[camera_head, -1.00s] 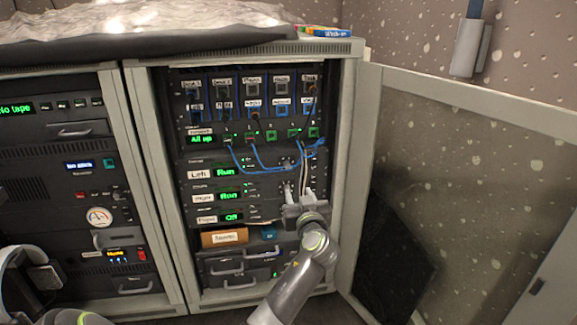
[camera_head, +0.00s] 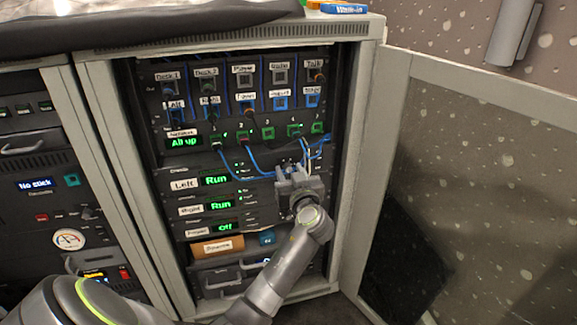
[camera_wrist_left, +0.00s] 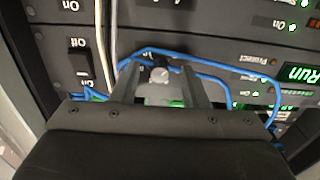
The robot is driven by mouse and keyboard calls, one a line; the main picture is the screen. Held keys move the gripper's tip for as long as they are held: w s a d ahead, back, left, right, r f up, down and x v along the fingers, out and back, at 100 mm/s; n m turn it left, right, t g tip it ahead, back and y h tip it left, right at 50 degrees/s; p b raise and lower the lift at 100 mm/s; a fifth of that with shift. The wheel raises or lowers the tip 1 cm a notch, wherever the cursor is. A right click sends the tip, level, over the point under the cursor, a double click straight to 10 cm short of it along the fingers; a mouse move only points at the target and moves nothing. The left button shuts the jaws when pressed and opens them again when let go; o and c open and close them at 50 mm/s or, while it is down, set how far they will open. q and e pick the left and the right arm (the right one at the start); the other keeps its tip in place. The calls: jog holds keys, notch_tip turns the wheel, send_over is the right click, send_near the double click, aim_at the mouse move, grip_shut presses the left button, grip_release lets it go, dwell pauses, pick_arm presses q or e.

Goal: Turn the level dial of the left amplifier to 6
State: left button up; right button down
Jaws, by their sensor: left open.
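The left amplifier (camera_head: 184,185) is the rack unit labelled "Left", with a green "Run" display (camera_head: 215,181). My left gripper (camera_head: 293,172) is in front of its right end and hides the dial there in the head view. In the left wrist view, which is upside down, a small silver dial (camera_wrist_left: 159,75) sits between the two open fingers (camera_wrist_left: 158,84). A gap shows beside the dial, and I cannot tell whether either finger touches it. The dial's scale is too small to read. My right gripper is not in view.
Blue cables (camera_head: 240,172) hang across the amplifier front; they also loop close around the fingers in the left wrist view (camera_wrist_left: 215,76). A power switch (camera_wrist_left: 82,62) is beside the dial. The open cabinet door (camera_head: 470,190) stands at the right. The "Right" amplifier (camera_head: 190,210) is below.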

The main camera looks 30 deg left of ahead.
pick_arm(q)
jog(key=shift+d+r, duration=0.1)
jog(key=shift+c, duration=0.8)
grip_shut()
